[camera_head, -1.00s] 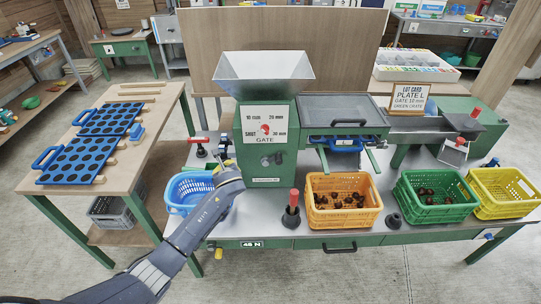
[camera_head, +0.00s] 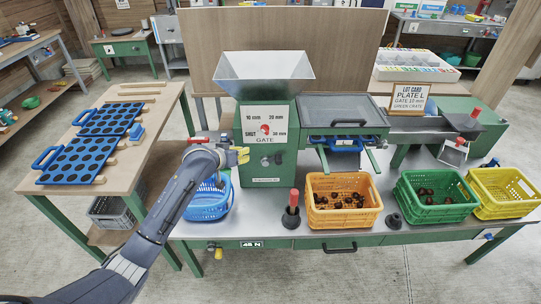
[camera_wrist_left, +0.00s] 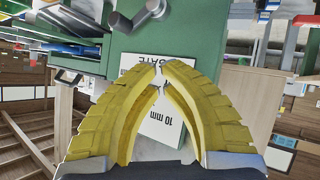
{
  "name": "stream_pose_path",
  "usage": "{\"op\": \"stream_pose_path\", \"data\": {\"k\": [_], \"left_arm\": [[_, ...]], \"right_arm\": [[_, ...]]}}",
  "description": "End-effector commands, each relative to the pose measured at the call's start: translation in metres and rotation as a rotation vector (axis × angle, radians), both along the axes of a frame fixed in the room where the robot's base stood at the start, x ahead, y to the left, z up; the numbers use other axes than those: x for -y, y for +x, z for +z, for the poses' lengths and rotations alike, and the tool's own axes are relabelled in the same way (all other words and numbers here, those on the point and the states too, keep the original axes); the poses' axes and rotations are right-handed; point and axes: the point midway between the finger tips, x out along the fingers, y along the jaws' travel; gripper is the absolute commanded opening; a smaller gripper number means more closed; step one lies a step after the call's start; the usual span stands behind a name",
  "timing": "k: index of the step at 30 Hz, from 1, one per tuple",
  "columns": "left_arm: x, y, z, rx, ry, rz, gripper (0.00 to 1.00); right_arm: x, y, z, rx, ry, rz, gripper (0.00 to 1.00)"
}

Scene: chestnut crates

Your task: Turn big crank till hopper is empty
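The steel hopper (camera_head: 264,72) sits on the green machine housing (camera_head: 262,172); no chestnuts show above its rim, and its bottom is hidden. A red handle (camera_head: 198,140) shows at the housing's left, mostly behind my left arm; I cannot tell whether it belongs to the big crank. My left gripper (camera_head: 242,155) is in front of the gate plate (camera_head: 266,128). In the left wrist view its yellow fingers (camera_wrist_left: 160,72) nearly meet at the tips, with nothing seen between them. A grey metal cylinder (camera_wrist_left: 140,16) shows beyond them. My right gripper is not in view.
A blue basket (camera_head: 208,204) stands below my left wrist. An orange crate (camera_head: 344,217) and a green crate (camera_head: 437,213) hold chestnuts; a yellow crate (camera_head: 505,208) is at the right. A red-handled tool (camera_head: 292,208) stands upright on the bench. Blue hole plates (camera_head: 77,160) lie on the left table.

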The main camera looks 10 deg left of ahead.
Motion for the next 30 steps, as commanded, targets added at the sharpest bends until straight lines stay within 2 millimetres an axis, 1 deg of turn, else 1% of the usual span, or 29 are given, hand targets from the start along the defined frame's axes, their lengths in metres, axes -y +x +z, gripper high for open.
{"op": "stream_pose_path", "data": {"k": [1, 3, 6, 9, 12, 17, 20, 23, 30], "left_arm": [[0.006, -0.002, 0.004, -0.033, -0.096, 0.031, 0.00], [0.013, -0.004, 0.007, -0.084, -0.222, 0.079, 0.00], [0.018, -0.006, 0.009, -0.151, -0.367, 0.142, 0.00], [0.021, -0.006, 0.011, -0.199, -0.468, 0.195, 0.00], [0.021, -0.006, 0.011, -0.228, -0.530, 0.234, 0.00], [0.022, -0.004, 0.010, -0.252, -0.574, 0.265, 0.00], [0.024, 0.000, 0.008, -0.256, -0.581, 0.269, 0.00], [0.030, 0.009, 0.002, -0.256, -0.581, 0.269, 0.00], [0.046, 0.038, -0.016, -0.257, -0.581, 0.270, 0.00]], "right_arm": [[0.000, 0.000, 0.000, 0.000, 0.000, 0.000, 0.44], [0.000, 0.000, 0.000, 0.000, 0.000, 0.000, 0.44], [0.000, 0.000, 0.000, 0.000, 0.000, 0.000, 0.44], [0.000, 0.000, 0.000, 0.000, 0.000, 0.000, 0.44], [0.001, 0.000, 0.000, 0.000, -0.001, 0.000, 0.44], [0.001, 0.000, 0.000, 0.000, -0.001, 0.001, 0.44], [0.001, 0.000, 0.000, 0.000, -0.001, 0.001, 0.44], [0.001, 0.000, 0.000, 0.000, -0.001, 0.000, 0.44], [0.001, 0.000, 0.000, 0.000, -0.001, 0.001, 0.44]]}}
